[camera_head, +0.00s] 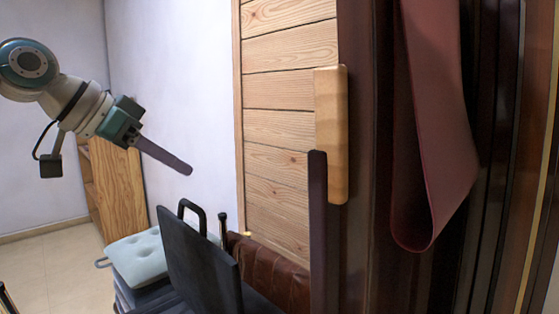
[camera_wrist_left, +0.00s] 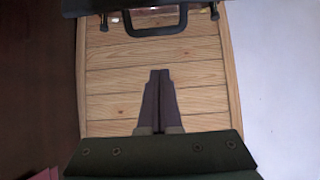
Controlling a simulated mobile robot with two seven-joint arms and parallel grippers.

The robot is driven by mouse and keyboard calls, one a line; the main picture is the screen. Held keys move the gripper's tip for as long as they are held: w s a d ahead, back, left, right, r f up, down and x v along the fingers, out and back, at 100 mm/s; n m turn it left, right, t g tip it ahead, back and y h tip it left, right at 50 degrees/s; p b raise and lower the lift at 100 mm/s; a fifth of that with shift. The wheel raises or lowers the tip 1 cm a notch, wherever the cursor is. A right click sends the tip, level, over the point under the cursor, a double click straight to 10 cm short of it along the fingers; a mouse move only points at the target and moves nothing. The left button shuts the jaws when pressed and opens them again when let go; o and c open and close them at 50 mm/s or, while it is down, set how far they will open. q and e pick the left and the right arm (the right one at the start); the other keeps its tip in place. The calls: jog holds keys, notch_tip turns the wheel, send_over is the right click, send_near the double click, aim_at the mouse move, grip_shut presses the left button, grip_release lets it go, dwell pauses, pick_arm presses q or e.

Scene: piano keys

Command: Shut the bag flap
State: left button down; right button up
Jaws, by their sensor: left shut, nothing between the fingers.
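A dark blue-grey flat panel (camera_head: 205,265), which looks like the bag flap, stands tilted upright at the lower middle of the head view. A black loop handle (camera_head: 190,208) shows just behind its top edge; the handle also shows at the top of the left wrist view (camera_wrist_left: 157,31). The rest of the bag is largely hidden behind the panel or cut off. My left gripper (camera_head: 188,170) is shut and empty, in the air above and left of the panel, apart from it. Its long dark fingers also show together in the left wrist view (camera_wrist_left: 160,78). My right gripper is not in view.
A light blue tufted cushion (camera_head: 145,255) lies left of the panel. Brown leather (camera_head: 270,270) is right of it. A slatted wooden surface (camera_head: 285,130) stands behind. A wooden cabinet (camera_head: 120,190) stands at left. A reddish strap-like loop (camera_head: 440,130) hangs at right.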

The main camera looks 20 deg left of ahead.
aim_at(191, 204)
pick_arm(q)
jog(key=x, duration=0.8)
jog(key=shift+s+a+f+p, duration=0.15)
jog(key=shift+s+a+p, duration=0.1)
jog(key=shift+s, duration=0.35)
jog(key=shift+s+a+f+p, duration=0.1)
jog(key=shift+s+a+p, duration=0.15)
jog(key=shift+s, duration=0.4)
jog(key=shift+s+a+f+p, duration=0.15)
jog(key=shift+s+a+p, duration=0.1)
jog(key=shift+s, duration=0.35)
